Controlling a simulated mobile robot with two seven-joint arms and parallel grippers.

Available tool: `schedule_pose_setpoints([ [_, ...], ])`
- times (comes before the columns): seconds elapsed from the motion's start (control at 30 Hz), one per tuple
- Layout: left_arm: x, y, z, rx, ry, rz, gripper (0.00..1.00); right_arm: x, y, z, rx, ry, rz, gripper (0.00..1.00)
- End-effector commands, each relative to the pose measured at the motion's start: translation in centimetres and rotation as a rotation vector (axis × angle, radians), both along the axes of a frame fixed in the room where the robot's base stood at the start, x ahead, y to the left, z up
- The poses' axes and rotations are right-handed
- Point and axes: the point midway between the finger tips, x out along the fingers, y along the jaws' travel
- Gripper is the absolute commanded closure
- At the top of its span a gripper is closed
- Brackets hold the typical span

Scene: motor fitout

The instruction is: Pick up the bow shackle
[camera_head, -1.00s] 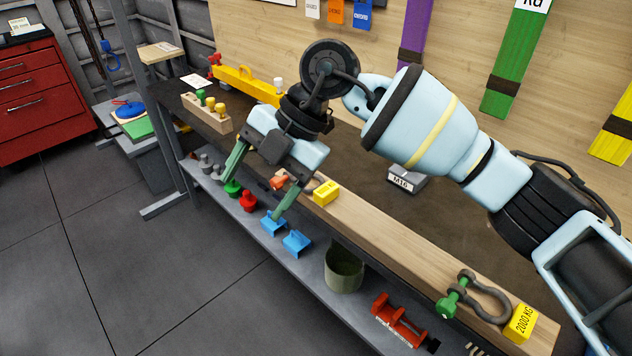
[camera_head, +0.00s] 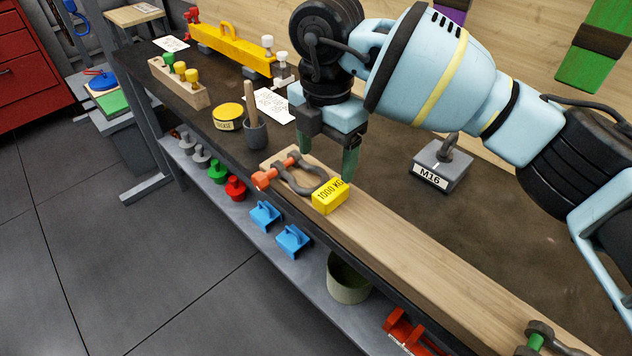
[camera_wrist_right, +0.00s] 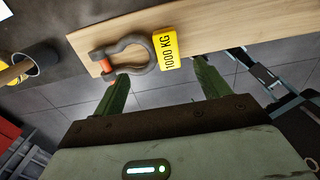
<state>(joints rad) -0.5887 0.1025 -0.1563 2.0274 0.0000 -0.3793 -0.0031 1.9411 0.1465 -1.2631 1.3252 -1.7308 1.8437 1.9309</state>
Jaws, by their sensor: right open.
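A second bow shackle (camera_head: 545,343), with a green pin, is partly cut off at the lower right. My left gripper is not in view.
A block marked M16 (camera_head: 441,165) stands right of the gripper. A cup with a wooden handle (camera_head: 256,132) and a yellow tin (camera_head: 228,117) stand to its left. Blue, red and green parts and a bucket (camera_head: 347,280) are on the lower shelf.

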Motion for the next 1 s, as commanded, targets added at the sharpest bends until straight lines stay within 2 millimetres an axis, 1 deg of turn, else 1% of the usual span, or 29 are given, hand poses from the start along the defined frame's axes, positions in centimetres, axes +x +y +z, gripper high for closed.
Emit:
schedule_pose_setpoints([
  [0.03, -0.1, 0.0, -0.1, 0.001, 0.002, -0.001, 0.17, -0.1, -0.1, -0.7, -0.001, 0.004, 0.0, 0.25],
  [0.1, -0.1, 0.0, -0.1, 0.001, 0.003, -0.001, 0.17, -0.1, -0.1, -1.4, -0.001, 0.004, 0.001, 0.25],
  [0.33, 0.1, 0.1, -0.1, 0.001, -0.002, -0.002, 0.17, -0.1, -0.1, -2.0, 0.001, 0.002, 0.001, 0.25],
  [0.43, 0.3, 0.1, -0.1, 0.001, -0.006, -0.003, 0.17, -0.2, -0.2, -2.7, -0.001, 0.004, 0.001, 0.25],
  [0.73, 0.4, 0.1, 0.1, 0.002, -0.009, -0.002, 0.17, -0.4, -0.4, -6.6, 0.001, 0.004, 0.001, 0.25],
  [0.8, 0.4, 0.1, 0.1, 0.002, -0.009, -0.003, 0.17, -0.4, -0.4, -6.9, 0.001, 0.002, 0.001, 0.25],
  [0.97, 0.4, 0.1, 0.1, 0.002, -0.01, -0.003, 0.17, -0.4, -0.4, -6.9, 0.001, 0.001, 0.001, 0.25],
  [1.0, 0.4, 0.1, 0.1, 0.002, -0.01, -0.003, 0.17, -0.4, -0.4, -6.9, 0.0, 0.001, 0.001, 0.26],
])
